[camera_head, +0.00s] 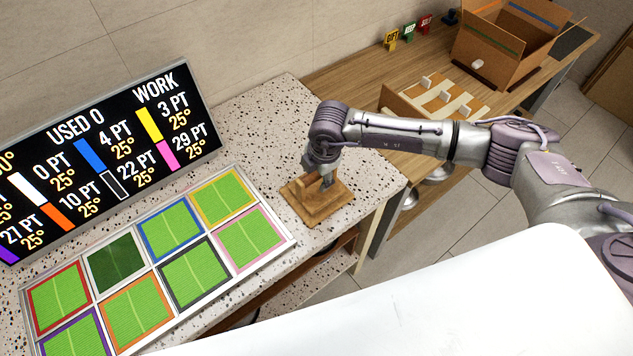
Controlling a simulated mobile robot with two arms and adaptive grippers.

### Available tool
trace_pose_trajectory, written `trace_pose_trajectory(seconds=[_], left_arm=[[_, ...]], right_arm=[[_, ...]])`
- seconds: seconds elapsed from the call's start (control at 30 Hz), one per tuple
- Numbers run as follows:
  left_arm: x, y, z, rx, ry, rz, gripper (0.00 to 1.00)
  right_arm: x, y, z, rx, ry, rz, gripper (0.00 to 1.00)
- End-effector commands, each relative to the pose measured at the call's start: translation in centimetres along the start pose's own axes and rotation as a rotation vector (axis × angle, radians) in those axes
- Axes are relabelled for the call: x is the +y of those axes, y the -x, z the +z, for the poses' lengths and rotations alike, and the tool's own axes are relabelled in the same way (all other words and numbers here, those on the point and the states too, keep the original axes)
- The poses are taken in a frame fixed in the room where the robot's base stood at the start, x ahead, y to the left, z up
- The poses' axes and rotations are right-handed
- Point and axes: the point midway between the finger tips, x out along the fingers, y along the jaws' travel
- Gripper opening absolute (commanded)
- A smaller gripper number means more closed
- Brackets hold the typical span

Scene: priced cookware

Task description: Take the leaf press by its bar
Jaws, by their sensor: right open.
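A small wooden stand (312,212), which looks like the leaf press, sits on the speckled counter near its right end. It has a flat square base with wooden parts on top. My right gripper (326,183) is open and points down over it, with its fingers low at the upper wooden part. The gripper covers much of the top, so the bar is hidden or too small to make out. I cannot tell whether the fingers touch it. My left gripper is not in view.
A framed tray (290,243) of green squares with coloured borders lies on the counter's left, before a black sign (110,150). The wooden bench at the back holds a slotted rack (440,100), a cardboard box (512,45) and small coloured tags (408,33).

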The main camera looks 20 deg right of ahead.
Motion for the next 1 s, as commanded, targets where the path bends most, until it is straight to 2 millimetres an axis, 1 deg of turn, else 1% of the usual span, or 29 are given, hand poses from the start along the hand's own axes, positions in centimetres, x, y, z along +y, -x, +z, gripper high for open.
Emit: trace_pose_trajectory(seconds=[0.13,0.17,0.2,0.5,1.0], left_arm=[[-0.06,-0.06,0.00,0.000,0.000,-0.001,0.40],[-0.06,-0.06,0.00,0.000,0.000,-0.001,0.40],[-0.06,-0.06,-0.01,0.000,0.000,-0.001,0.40],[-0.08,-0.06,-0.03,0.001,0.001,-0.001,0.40],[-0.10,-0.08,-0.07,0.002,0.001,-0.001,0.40]], right_arm=[[0.00,-0.05,-0.01,0.000,0.000,0.000,0.58],[0.00,-0.05,0.00,0.000,0.000,0.000,0.56],[0.00,-0.04,0.00,0.000,0.000,0.000,0.49],[0.01,0.00,0.01,0.000,0.000,0.000,0.00],[0.18,0.19,0.01,0.001,0.000,0.004,0.00]])
